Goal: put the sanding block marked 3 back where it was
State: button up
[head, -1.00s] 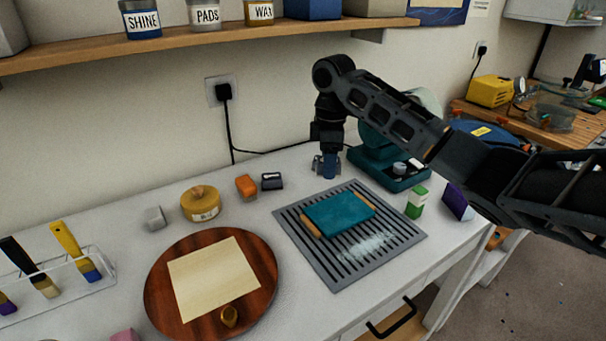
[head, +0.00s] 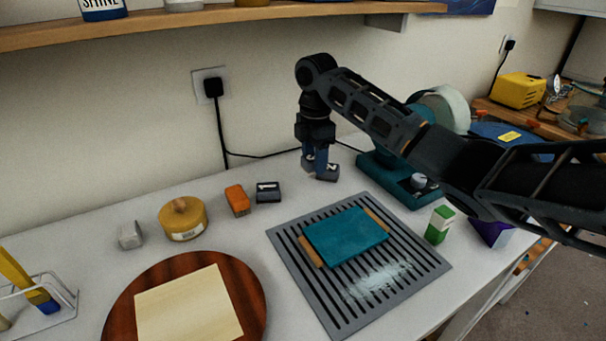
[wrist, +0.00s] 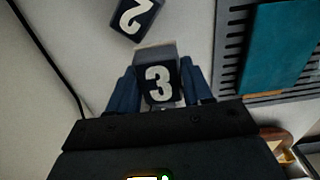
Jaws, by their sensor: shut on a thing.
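In the wrist view the sanding block marked 3 (wrist: 160,84) is between my gripper's blue fingers, its dark numbered face toward the camera. My gripper (head: 309,164) is shut on it; in the head view the fingers largely hide it. A grey sanding block marked 2 (wrist: 136,16) lies just past it in the wrist view, turned at an angle. In the head view a grey block (head: 328,174), apparently the 2, sits close to the right of my fingers. I cannot tell whether the held block touches the table.
A dark-topped block (head: 268,192), an orange block (head: 237,200), a yellow round tin (head: 183,219) and a grey cube (head: 130,235) stand left. A grey slatted mat (head: 338,304) with a teal pad (head: 346,236) lies in front. A teal machine (head: 398,182) stands right.

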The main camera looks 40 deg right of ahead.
aim_at(303, 156)
jog(key=shift+w+a+f, duration=0.85)
jog(key=shift+w, duration=0.25)
jog(key=shift+f+p, duration=0.45)
jog(key=shift+f, duration=1.55)
jog(key=shift+f, duration=0.2)
jog(key=o, duration=1)
jog(key=shift+r, duration=0.1)
jog(key=shift+r+b, duration=0.5)
jog(key=shift+r, duration=3.35)
